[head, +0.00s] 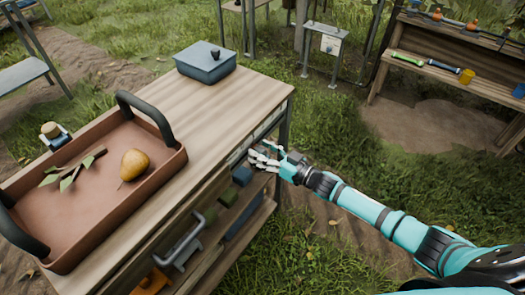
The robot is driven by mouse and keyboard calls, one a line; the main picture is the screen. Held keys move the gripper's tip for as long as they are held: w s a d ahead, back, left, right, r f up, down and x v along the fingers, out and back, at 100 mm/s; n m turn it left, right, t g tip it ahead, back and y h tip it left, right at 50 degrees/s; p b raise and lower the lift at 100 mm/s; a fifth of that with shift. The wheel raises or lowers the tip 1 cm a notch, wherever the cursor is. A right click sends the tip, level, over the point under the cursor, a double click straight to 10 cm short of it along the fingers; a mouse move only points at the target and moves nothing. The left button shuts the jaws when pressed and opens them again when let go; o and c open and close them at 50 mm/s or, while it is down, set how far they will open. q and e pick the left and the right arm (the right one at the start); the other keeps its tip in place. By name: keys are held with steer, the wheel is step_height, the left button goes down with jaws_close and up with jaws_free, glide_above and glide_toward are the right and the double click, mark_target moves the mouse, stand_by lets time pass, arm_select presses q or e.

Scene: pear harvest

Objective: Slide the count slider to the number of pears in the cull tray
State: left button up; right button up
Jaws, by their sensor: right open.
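A brown tray (95,225) with two dark handles sits on the wooden table at the left. One yellow-brown pear (134,164) lies in it, beside a leafy twig (76,170). My right gripper (262,157) is open at the table's right side, just below the top's edge, with its fingers pointing left. A pale strip (270,124) runs along that edge near the gripper. I cannot make out a slider knob or numbers on it. Whether the fingers touch anything is unclear. My left gripper is not in view.
A blue lidded box (205,63) stands at the table's far end. The tabletop (215,110) between box and tray is clear. Shelves below hold several tools and boxes. A wooden bench (455,70) with tools stands at the upper right. Grass lies around.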

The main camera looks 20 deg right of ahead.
steer(key=shift+s, duration=0.1)
steer(key=shift+s+d, duration=0.15)
steer(key=shift+s, duration=0.05)
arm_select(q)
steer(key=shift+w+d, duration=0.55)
arm_select(e)
steer(key=v, duration=1.1)
steer(key=shift+d, duration=0.2)
steer(key=shift+s, duration=0.1)
